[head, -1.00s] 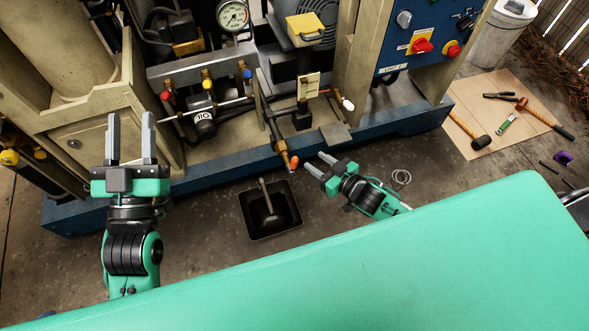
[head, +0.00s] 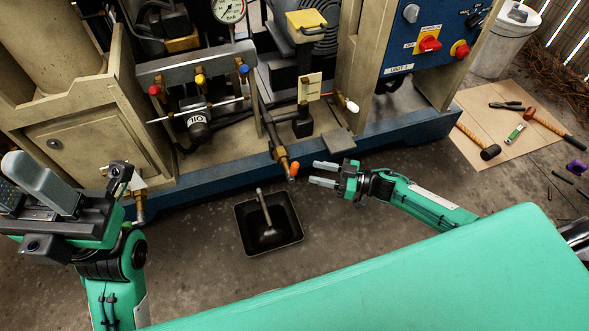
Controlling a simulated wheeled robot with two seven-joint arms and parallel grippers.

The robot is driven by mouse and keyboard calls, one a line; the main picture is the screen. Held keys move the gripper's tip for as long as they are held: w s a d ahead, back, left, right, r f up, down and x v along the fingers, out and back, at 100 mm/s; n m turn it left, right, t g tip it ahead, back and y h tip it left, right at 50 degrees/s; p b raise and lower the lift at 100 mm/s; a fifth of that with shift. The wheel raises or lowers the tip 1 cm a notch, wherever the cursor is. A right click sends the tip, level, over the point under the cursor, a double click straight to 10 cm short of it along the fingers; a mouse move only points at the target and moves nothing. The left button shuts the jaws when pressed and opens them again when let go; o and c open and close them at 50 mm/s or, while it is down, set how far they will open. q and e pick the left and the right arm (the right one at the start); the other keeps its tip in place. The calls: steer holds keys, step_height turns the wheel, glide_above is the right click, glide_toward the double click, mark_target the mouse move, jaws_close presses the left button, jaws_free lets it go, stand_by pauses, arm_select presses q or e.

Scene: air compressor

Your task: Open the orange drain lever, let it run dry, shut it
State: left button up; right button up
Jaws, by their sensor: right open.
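An orange-tipped lever (head: 293,169) sits on a brass valve (head: 283,158) at the end of a pipe low at the front of the machine. My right gripper (head: 316,174) is open and empty just right of it, fingers pointing left, with a small gap to the orange tip. My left gripper (head: 28,178) is at the far left, tilted up, its fingers apart and empty. No flow shows clearly at the outlets.
A black square pan (head: 245,244) with a dark scoop-like object in it stands on the floor below the middle valve. A pressure gauge (head: 229,10) is at the top. A blue control panel (head: 400,45) is right. Tools lie on cardboard (head: 480,145). My green base fills the front.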

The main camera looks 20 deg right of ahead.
mark_target(294, 168)
steer(key=b+x, duration=0.1)
steer(key=x, duration=0.7)
steer(key=shift+d+b, duration=0.1)
steer(key=shift+b, duration=0.3)
steer(key=shift+c, duration=0.4)
jaws_close()
